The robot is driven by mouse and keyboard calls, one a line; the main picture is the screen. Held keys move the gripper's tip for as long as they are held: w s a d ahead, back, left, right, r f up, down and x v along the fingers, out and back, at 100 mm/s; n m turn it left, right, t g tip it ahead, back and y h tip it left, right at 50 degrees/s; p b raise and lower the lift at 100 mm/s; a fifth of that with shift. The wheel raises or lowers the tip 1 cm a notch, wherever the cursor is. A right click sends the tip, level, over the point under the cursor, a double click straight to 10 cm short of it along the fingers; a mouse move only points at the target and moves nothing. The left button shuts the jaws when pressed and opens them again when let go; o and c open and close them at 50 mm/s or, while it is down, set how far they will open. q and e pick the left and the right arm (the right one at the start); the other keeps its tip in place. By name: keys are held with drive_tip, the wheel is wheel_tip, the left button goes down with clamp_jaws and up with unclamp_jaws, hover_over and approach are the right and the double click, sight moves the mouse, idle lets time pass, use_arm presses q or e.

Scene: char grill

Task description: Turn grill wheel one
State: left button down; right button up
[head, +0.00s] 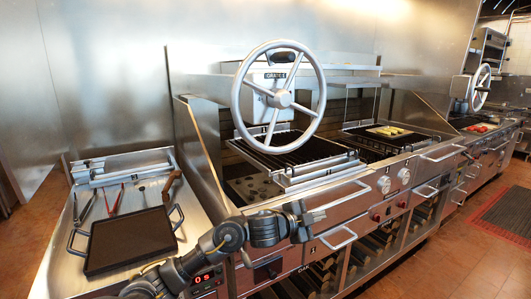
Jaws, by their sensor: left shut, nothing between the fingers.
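A large grey metal grill wheel (281,98) with several spokes and a round hub stands upright above the near grill grate (300,163). A sign behind it starts with "GRATE"; its number is not clear to me. My left gripper (309,217) is shut and empty. It is in front of the grill's front edge, below the wheel and apart from it. My right gripper is not in view.
A second wheel (480,89) stands farther right. A steel counter at left holds a dark griddle pan (130,239) and several utensils. Handles and knobs (384,184) stick out along the grill front. Yellow food (388,131) lies on the middle grate.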

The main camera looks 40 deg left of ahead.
use_arm(q)
drive_tip(key=s+a+r+m+t+h, duration=0.1)
drive_tip(key=s+a+r+m, duration=0.15)
drive_tip(key=r, duration=0.65)
drive_tip(key=s+a+r+m+h, duration=0.1)
drive_tip(key=s+r+m, duration=0.15)
drive_tip(key=r, duration=0.65)
drive_tip(key=s+a+r+m+t+h, duration=0.1)
drive_tip(key=s+r+m, duration=0.15)
drive_tip(key=r, duration=0.65)
drive_tip(key=y, duration=0.1)
approach(277, 58)
drive_tip(key=shift+m+t, duration=0.35)
drive_tip(key=shift+t, duration=0.05)
drive_tip(key=p+x, duration=0.3)
drive_tip(key=x, duration=0.2)
drive_tip(key=shift+w+f+p, duration=0.1)
drive_tip(key=shift+w+p, duration=0.2)
drive_tip(key=shift+w+d+f, duration=0.1)
drive_tip(key=shift+w+d, duration=0.1)
drive_tip(key=shift+w, duration=0.45)
